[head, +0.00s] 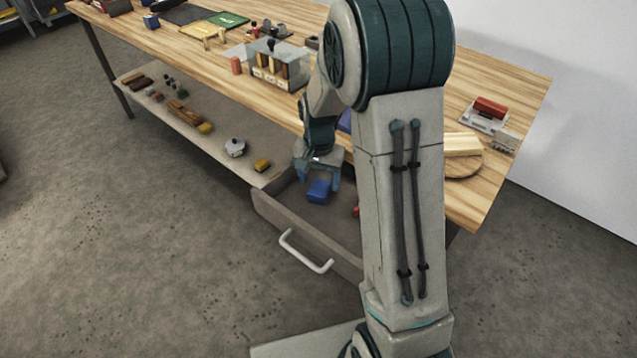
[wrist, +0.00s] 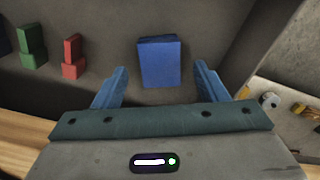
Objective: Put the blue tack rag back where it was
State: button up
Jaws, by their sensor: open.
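A blue block-like item, seemingly the blue tack rag (head: 319,191), lies in the open drawer (head: 268,206) under the workbench. It also shows in the wrist view (wrist: 159,62), between and just beyond the fingertips. My gripper (head: 318,177) points down over the drawer, right above the blue item. In the wrist view my gripper (wrist: 164,83) has its two blue fingers spread, one on each side of the item. Nothing is held. I cannot tell whether either finger touches it. My arm hides part of the drawer in the head view.
In the wrist view red blocks (wrist: 73,56) and green blocks (wrist: 32,46) stand in the drawer, left of the blue item. The drawer's handle (head: 306,251) faces the open floor. A lower shelf (head: 215,155) holds several small items. The wooden benchtop (head: 330,20) overhangs the drawer.

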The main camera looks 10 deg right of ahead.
aim_at(319, 189)
notch_tip(319, 189, up, 9)
jog(key=s+r+n+t, duration=0.1)
jog(key=s+r+n, duration=0.2)
jog(key=s, duration=0.7)
jog(key=s+r+n+t, duration=0.1)
jog(key=s+r+n, duration=0.2)
jog(key=s, duration=0.7)
jog(key=shift+s+a+r+p, duration=0.2)
jog(key=shift+s+p, duration=0.1)
jog(key=shift+p, duration=0.1)
